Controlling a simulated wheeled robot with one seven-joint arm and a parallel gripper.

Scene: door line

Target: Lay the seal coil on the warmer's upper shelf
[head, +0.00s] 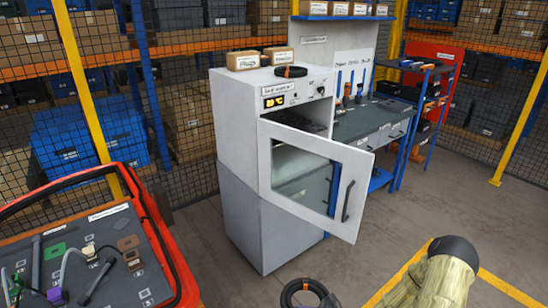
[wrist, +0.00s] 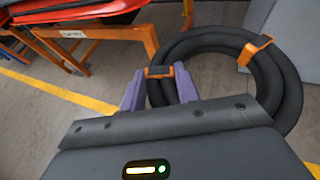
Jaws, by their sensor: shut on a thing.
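The seal coil (wrist: 278,85) is a thick black ring with orange clips. My gripper (wrist: 160,80) is shut on it at one clip, with a purple finger on each side. The warmer (head: 240,130) is a white cabinet with a lit display. Its windowed door (head: 362,190) stands partly open, swung toward me, handle at right. The interior shows partly above the door and through its window; the shelves are not clearly distinguishable.
Two small boxes (head: 243,60) and a thin black ring (head: 290,71) lie on the warmer's top. A workbench (head: 365,120) stands behind it at right. A red-edged tool case (head: 100,250) is at left. Open floor (head: 430,205) lies right of the door.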

